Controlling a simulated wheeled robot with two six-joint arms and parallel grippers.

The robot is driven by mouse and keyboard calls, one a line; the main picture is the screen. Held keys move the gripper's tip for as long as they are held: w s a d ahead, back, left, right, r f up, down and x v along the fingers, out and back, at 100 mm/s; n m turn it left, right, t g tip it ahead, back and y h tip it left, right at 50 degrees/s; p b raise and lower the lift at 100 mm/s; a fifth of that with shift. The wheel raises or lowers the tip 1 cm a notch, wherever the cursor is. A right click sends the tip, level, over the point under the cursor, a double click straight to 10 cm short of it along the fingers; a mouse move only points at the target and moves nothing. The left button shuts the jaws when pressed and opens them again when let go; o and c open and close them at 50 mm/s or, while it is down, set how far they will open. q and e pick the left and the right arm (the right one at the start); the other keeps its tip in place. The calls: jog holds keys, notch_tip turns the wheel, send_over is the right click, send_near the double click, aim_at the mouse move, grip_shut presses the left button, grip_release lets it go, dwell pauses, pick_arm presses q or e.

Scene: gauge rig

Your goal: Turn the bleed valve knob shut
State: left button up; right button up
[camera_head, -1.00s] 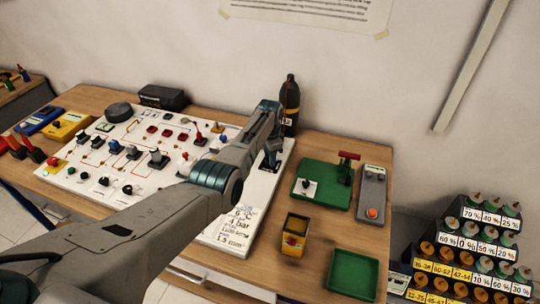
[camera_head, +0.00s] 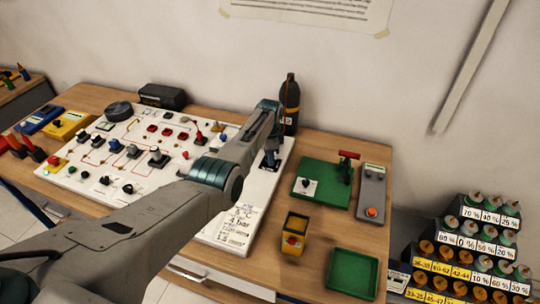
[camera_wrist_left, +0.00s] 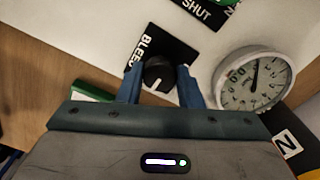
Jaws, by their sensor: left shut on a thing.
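The bleed valve knob (camera_wrist_left: 158,75) is black with a white pointer line, on a black plate lettered "BLEED" on the white panel (camera_wrist_left: 100,22). My left gripper (camera_wrist_left: 160,85) has its two blue fingers on either side of the knob and is shut on it. The pointer line points down and slightly left in the wrist view. A plate lettered "SHUT" (camera_wrist_left: 197,12) is above it. In the head view my left gripper (camera_head: 269,160) is at the right end of the panel (camera_head: 130,170), and my arm hides the knob. My right gripper is not in view.
A round white gauge (camera_wrist_left: 255,80) is close to the right of the fingers in the wrist view. A dark bottle (camera_head: 289,104) stands behind the gripper. A green board (camera_head: 325,185), a yellow box (camera_head: 294,235) and a green tray (camera_head: 353,274) lie to the right.

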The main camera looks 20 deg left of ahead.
pick_arm(q)
jog(key=o, duration=1)
jog(key=shift+r, duration=0.1)
jog(key=shift+c, duration=0.2)
notch_tip(320, 180, up, 11)
jog(key=b, duration=0.2)
